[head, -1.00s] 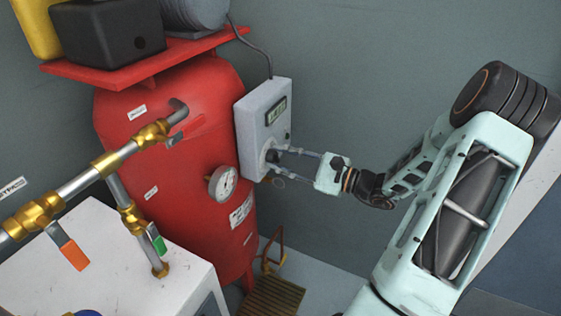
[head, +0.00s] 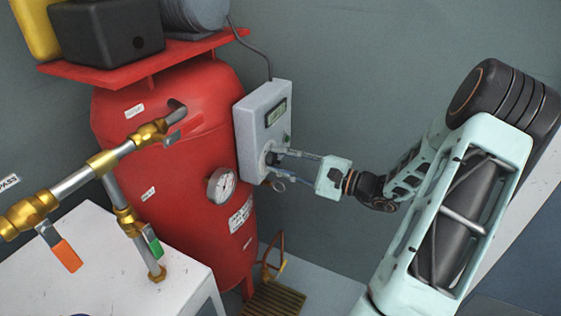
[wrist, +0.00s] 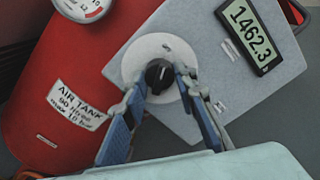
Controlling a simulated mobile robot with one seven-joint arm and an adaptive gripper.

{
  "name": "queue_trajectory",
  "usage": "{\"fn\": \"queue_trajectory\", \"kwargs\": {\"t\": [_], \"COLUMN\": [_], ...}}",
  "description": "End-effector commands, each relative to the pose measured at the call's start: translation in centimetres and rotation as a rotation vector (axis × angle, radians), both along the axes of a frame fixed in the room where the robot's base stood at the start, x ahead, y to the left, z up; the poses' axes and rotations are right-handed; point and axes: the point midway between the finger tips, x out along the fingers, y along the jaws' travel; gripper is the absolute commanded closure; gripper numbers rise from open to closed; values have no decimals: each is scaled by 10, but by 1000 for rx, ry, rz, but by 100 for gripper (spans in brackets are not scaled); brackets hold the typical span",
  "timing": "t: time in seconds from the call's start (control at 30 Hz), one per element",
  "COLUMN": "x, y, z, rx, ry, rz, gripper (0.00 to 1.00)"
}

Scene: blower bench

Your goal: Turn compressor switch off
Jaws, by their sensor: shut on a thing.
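The compressor switch is a black rotary knob (wrist: 158,75) on a round white plate (wrist: 145,50), on the front of a light grey control box (head: 262,125). The box is mounted at the right side of the red air tank (head: 170,170). My gripper (head: 274,162) reaches the knob from the right. In the wrist view my gripper (wrist: 160,85) has its two fingers on either side of the knob, shut on it. The box's display (wrist: 249,33) reads 1462.3. In the head view the fingers mostly hide the knob.
A pressure gauge (head: 221,185) sticks out of the tank left of the box. Brass-jointed pipes with an orange handle (head: 66,256) and a green handle (head: 152,241) stand over a white cabinet (head: 110,265) at left. The wall right of the box is clear.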

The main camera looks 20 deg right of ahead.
Motion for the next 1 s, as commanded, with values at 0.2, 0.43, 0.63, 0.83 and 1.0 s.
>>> {"fn": "queue_trajectory", "kwargs": {"t": [0.2,0.43,0.63,0.83,1.0], "x": [0,0,-7,-36,-65], "y": [-1,0,-7,-30,-53], "z": [0,0,0,0,0], "rx": [0,1,1,0,0], "ry": [0,1,0,1,1], "rz": [-1,0,-4,-5,-5], "gripper": [60,56,56,56,56]}}
